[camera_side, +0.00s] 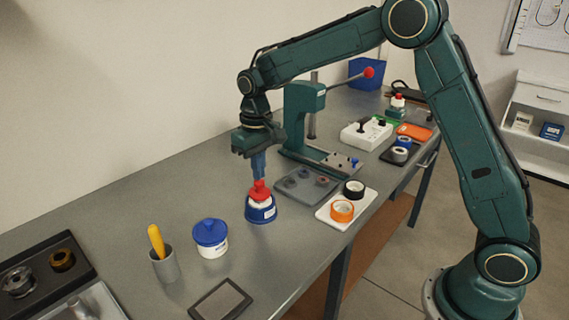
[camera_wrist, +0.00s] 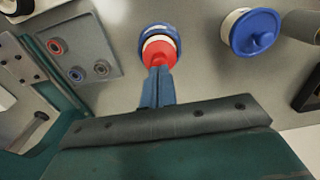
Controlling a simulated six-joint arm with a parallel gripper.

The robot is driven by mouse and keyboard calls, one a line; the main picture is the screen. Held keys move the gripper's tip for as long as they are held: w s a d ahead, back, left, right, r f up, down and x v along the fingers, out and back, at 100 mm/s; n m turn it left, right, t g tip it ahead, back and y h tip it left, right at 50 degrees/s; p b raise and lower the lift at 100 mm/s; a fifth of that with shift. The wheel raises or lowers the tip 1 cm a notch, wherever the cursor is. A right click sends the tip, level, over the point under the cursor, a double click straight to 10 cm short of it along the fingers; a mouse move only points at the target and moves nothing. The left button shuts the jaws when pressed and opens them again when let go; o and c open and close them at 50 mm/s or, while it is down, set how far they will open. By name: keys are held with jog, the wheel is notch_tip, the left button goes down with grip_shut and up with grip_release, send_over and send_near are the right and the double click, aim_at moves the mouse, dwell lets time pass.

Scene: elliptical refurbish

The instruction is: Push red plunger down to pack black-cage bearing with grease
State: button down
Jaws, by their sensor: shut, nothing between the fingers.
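The bearing packer is a blue-based cup (camera_side: 261,211) with a white middle, standing upright on the bench. Its red plunger (camera_side: 259,190) is on top, and it also shows in the wrist view (camera_wrist: 159,54). My gripper (camera_side: 259,176) points straight down, its blue fingers shut with nothing between them. The fingertips are right over the plunger's top and look to be touching it or very close. In the wrist view the fingertips (camera_wrist: 158,70) overlap the red plunger. The black-cage bearing cannot be made out in the packer.
A white tub with a blue lid (camera_side: 211,237) and a grey cup with a yellow handle (camera_side: 162,256) stand left of the packer. A grey tray with small rings (camera_side: 306,184), a white tray with tape-like rings (camera_side: 335,222) and a green press (camera_side: 302,118) are to the right.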

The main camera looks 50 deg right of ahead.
jog(key=shift+f, duration=0.8)
dwell(1.9)
jog(key=shift+r, duration=0.15)
dwell(0.8)
jog(key=shift+r, duration=3.4)
jog(key=shift+s+r, duration=0.1)
